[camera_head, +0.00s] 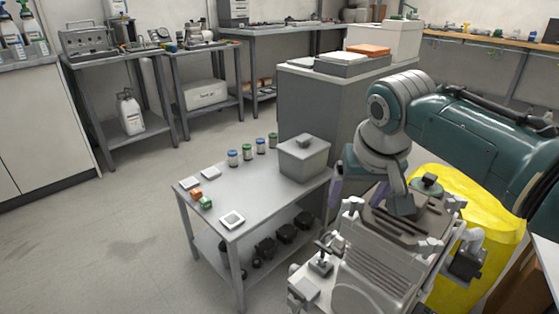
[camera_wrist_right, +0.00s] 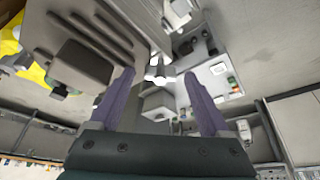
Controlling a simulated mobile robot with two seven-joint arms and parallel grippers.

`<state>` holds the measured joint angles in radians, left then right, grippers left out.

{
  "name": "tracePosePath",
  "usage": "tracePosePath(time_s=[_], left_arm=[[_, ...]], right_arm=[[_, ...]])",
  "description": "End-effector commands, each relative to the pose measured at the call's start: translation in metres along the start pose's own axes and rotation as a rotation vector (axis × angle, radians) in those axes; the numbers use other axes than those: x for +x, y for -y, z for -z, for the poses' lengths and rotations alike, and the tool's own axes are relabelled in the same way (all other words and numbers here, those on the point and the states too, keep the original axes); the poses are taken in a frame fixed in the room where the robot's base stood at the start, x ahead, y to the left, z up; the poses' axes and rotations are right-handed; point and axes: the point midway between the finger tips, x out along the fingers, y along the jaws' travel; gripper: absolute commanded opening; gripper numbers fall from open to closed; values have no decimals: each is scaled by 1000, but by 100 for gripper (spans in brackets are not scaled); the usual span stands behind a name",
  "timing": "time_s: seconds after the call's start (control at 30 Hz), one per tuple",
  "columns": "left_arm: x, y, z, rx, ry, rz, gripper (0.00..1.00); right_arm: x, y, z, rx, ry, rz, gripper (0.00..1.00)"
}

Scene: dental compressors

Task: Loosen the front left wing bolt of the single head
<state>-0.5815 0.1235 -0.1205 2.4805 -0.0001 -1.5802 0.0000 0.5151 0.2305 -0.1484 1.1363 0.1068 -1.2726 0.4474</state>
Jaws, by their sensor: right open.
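The light grey compressor unit (camera_head: 372,285) stands at the lower right in the head view, with a dark ribbed top part and pale fittings at its corners. My left gripper is out of view.
A grey table (camera_head: 240,202) with a lidded grey box (camera_head: 304,158), small jars and blocks stands left of the unit. A yellow object (camera_head: 490,222) is close on the right. A grey cabinet (camera_head: 305,105) stands behind. The floor at left is clear.

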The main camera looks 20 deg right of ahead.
Motion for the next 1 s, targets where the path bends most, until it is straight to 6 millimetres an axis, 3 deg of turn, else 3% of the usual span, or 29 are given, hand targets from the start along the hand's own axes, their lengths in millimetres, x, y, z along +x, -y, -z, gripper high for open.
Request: tracePosePath(time_s=[0.07,0.77,1.0], left_arm=[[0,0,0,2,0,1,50],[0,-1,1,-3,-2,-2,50],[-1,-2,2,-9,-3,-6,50]], right_arm=[[0,0,0,0,0,0,80],[0,0,0,0,0,0,1],[-1,0,0,-8,1,3,0]])
